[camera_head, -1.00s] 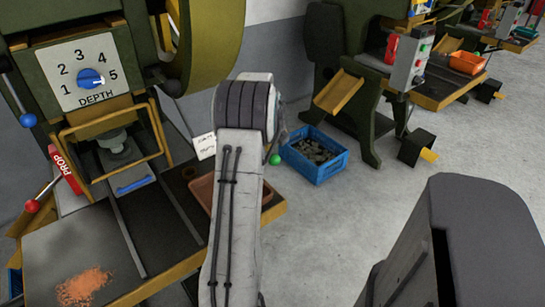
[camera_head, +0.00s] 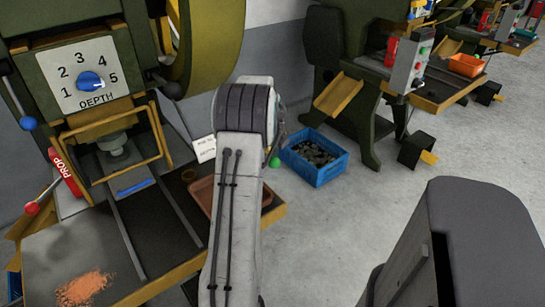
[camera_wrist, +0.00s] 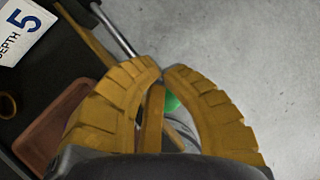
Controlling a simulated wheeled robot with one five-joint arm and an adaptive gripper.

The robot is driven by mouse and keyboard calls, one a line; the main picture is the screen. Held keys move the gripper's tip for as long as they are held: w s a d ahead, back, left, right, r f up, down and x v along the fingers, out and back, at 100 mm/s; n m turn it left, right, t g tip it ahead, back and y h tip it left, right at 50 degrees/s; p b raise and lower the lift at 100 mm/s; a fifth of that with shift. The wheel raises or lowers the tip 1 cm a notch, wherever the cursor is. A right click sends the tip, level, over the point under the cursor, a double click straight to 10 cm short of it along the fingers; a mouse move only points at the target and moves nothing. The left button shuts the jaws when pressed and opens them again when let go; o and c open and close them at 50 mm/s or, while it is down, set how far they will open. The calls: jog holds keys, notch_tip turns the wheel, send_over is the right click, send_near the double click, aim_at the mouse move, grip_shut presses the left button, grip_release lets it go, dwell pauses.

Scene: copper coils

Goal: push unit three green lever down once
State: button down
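The green lever's round knob (camera_head: 275,162) shows just right of my arm in the head view. In the wrist view the green knob (camera_wrist: 171,102) shows between and beyond my yellow fingers, partly covered by them. A metal rod (camera_wrist: 115,30) runs toward the fingertips from the upper left. My gripper (camera_wrist: 162,68) has its fingertips almost together, with nothing seen held between them. I cannot tell whether it touches the knob or rod. In the head view my arm hides the gripper and most of the lever. The press has a depth dial (camera_head: 91,82) pointing near 5.
A brown tray (camera_head: 202,190) sits on the press table (camera_head: 150,220). A red PROP bar (camera_head: 66,172) and a red-knobbed lever (camera_head: 32,208) are at the left. A blue crate (camera_head: 318,172) stands on the floor beyond the arm. Open floor lies to the right.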

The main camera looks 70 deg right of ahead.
aim_at(275, 158)
jog(key=shift+f, duration=0.1)
dwell(0.3)
jog(key=shift+s+f+b, duration=0.1)
jog(key=shift+f+b, duration=0.25)
jog(key=shift+b, duration=0.1)
jog(key=shift+s+a+f+b, duration=0.2)
jog(key=shift+s+f+b, duration=0.05)
jog(key=shift+f+b, duration=0.6)
jog(key=shift+s+a+f+b, duration=0.2)
jog(key=shift+f+b, duration=0.5)
jog(key=shift+b, duration=0.2)
jog(key=shift+s+a+f+b, duration=0.2)
jog(key=shift+s+f+b, duration=0.05)
jog(key=shift+f+b, duration=0.6)
dwell(2.8)
jog(key=shift+r, duration=0.15)
dwell(0.5)
jog(key=shift+w+d+r+p, duration=0.2)
jog(key=shift+w+r+p, duration=0.05)
jog(key=shift+r+p, duration=0.6)
jog(key=shift+w+d+r+p, duration=0.2)
jog(key=shift+w+r+p, duration=0.1)
jog(key=shift+r+p, duration=0.5)
jog(key=shift+w+d+r+p, duration=0.25)
jog(key=shift+r+p, duration=0.45)
jog(key=shift+r, duration=0.3)
